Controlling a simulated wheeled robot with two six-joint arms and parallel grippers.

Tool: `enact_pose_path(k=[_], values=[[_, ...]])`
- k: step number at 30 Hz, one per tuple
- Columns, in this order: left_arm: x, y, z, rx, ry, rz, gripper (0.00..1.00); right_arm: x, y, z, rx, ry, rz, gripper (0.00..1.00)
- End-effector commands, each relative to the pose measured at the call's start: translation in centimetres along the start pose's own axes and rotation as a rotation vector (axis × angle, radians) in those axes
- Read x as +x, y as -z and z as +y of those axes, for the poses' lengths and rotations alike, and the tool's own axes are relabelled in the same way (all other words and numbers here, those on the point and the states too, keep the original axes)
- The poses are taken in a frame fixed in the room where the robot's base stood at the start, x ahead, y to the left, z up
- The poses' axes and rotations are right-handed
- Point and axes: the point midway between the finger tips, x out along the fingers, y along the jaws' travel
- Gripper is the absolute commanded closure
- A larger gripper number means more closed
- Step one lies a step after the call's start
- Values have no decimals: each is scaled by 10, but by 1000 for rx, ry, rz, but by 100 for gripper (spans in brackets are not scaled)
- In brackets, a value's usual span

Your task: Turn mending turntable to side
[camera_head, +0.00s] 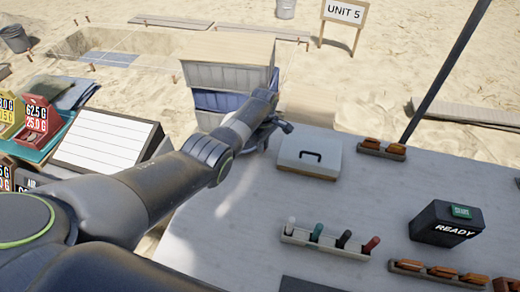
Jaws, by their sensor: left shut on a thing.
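My left arm reaches in from the left across the picture. My left gripper (273,126) is at its far end, at the table's back left edge, beside the stacked blue and grey crates. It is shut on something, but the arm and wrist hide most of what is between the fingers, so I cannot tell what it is. I cannot make out the mending turntable clearly in this view. My right gripper is not in view.
The grey table (240,225) holds a light box with a dark handle (310,153), a rack of coloured markers (325,241), a black READY box (447,223) and trays of orange pieces (437,272). Crates (226,77) stand behind. A white lined board (105,140) is left.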

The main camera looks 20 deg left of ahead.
Motion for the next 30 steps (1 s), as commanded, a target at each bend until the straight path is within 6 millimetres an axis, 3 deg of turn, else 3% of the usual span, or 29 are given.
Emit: enact_pose_path(k=[18,30], values=[[1,6,28,-285,-5,5,100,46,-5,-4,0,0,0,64],[-1,9,36,-375,-5,5,100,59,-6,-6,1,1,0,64]])
